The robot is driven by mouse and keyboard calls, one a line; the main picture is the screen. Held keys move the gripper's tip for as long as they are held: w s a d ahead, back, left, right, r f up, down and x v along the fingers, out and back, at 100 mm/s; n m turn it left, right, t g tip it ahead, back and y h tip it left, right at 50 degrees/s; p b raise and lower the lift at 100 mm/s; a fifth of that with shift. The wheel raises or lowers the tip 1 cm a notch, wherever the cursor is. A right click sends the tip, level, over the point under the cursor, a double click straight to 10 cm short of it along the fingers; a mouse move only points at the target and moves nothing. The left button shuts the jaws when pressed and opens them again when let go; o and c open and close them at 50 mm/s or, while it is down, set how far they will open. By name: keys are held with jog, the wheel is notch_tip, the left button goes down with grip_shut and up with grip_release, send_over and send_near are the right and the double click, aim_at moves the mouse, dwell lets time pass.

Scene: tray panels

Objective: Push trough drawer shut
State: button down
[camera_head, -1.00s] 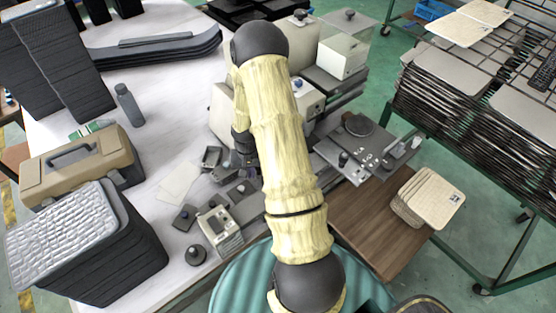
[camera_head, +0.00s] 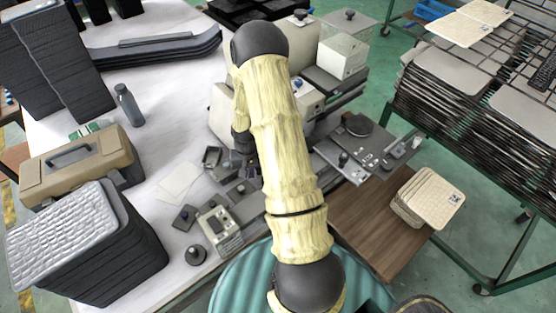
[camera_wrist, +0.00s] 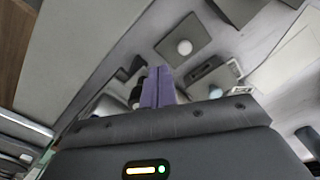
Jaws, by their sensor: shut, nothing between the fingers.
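My gripper (camera_wrist: 155,88) shows in the wrist view as two purple fingers pressed together, shut and empty. In the head view my arm hides most of it, beside the pale machine (camera_head: 222,112) on the bench. I cannot make out the trough drawer for certain. Dark and grey parts lie around the fingertips in the wrist view, and I cannot tell whether the fingers touch any of them. A grey plate with a white round knob (camera_wrist: 184,47) lies just beyond the fingers.
Small knobbed parts and a control box (camera_head: 220,230) lie on the bench left of my arm. A tan toolbox (camera_head: 80,165), a stack of dark panels (camera_head: 95,262) and a bottle (camera_head: 129,104) stand farther left. A panel rack (camera_head: 450,105) stands at right.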

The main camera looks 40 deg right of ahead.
jog(key=shift+w+d+p, duration=0.1)
jog(key=shift+d+p, duration=0.6)
jog(key=shift+d, duration=2.9)
jog(key=shift+d+p, duration=0.3)
jog(key=shift+d, duration=1.7)
jog(key=shift+a, duration=0.65)
notch_tip(320, 180, up, 7)
jog(key=p, duration=0.4)
